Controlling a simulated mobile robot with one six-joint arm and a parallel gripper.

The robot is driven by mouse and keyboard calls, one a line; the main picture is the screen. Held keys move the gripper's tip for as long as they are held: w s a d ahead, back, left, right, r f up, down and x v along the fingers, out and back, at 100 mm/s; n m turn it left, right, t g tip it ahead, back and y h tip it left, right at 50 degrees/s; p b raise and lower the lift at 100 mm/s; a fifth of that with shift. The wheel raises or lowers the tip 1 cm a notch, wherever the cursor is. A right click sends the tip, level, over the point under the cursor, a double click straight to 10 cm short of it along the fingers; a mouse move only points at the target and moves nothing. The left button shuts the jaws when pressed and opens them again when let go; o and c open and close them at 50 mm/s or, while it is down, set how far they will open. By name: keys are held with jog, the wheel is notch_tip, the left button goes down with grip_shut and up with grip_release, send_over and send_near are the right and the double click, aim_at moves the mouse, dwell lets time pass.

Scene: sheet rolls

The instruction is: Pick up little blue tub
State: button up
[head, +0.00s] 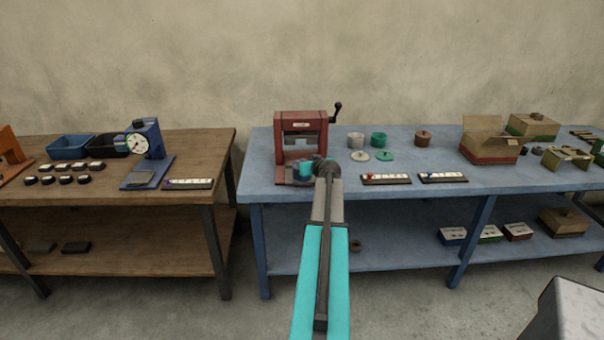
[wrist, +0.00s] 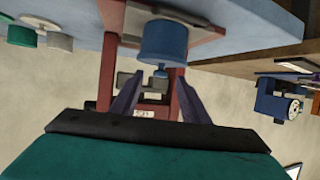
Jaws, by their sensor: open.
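A small blue tub (wrist: 163,42) shows in the wrist view, at the red press (wrist: 105,75). It is beyond my fingertips and roughly in line with the gap between them. My gripper (wrist: 157,74) is open, with nothing seen between its two dark fingers. In the head view, the teal end of my arm is in front of the red press (head: 301,122) on the blue table. I cannot make out the tub clearly there, as my arm covers part of the press's base.
The blue table (head: 400,185) also holds a grey tub (head: 356,140), a green tub (head: 378,139), a brown lidded pot (head: 423,138), label strips and boxes. A wooden table (head: 120,210) on the left holds a blue bin (head: 69,147) and a dial gauge (head: 140,143). A gap separates the tables.

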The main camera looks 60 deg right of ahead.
jog(key=shift+p+x, duration=0.6)
jog(key=shift+x, duration=1.2)
grip_shut()
